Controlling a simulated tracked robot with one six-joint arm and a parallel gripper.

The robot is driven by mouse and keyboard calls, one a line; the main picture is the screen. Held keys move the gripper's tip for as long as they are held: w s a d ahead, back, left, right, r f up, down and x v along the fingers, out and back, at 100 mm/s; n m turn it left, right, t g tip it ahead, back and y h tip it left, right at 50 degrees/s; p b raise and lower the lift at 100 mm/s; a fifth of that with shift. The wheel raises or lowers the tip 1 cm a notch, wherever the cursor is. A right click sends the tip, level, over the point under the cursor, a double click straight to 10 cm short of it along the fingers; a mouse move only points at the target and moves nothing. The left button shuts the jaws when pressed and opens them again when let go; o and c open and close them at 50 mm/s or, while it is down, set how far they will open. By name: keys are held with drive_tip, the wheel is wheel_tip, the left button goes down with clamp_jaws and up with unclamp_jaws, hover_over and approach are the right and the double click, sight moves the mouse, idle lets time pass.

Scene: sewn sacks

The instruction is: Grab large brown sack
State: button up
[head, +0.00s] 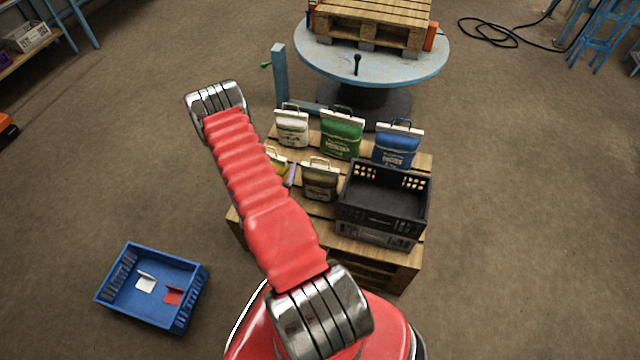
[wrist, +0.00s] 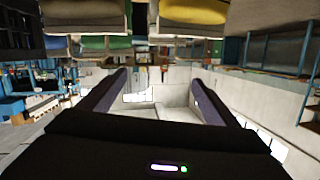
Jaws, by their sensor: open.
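The brown sack (head: 320,181), dark with a pale top edge and a handle, stands upright on the pallet-like wooden stand, left of the black crate. In the wrist view, which looks upside down, a grey-brown sack (wrist: 85,15) at the upper left seems to be the same one, cut by the frame edge. My gripper (wrist: 159,82) has its two fingers apart with nothing between them; no sack touches them.
A yellow sack (head: 277,160) is partly hidden by my arm, beside the brown one. White (head: 292,128), green (head: 341,136) and blue (head: 397,146) sacks stand behind. The black crate (head: 380,208) is close on the right. A blue bin (head: 125,302) lies on open floor at left.

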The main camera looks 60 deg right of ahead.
drive_tip(key=s+a+f+g+h, duration=0.1)
drive_tip(key=s+f, duration=0.2)
drive_tip(key=s, duration=0.3)
drive_tip(key=s+f+g+h, duration=0.1)
drive_tip(key=s+f, duration=0.2)
drive_tip(key=s, duration=0.4)
drive_tip(key=shift+a+f+h, duration=0.2)
drive_tip(key=shift+a+h, duration=0.2)
drive_tip(key=shift+w, duration=0.1)
approach(320, 167)
drive_tip(key=shift+w+d+r, duration=0.2)
drive_tip(key=shift+d+r, duration=0.1)
drive_tip(key=shift+d, duration=0.5)
drive_tip(key=shift+w+d+r, duration=0.15)
drive_tip(key=shift+d+r, duration=0.2)
drive_tip(key=shift+d, duration=0.5)
drive_tip(key=shift+w+d+r, duration=0.2)
drive_tip(key=shift+d+r, duration=0.1)
drive_tip(key=shift+d, duration=0.5)
drive_tip(key=shift+w+d, duration=0.1)
drive_tip(key=shift+d, duration=1.2)
drive_tip(key=shift+w+d, duration=0.15)
drive_tip(key=shift+d, duration=1.15)
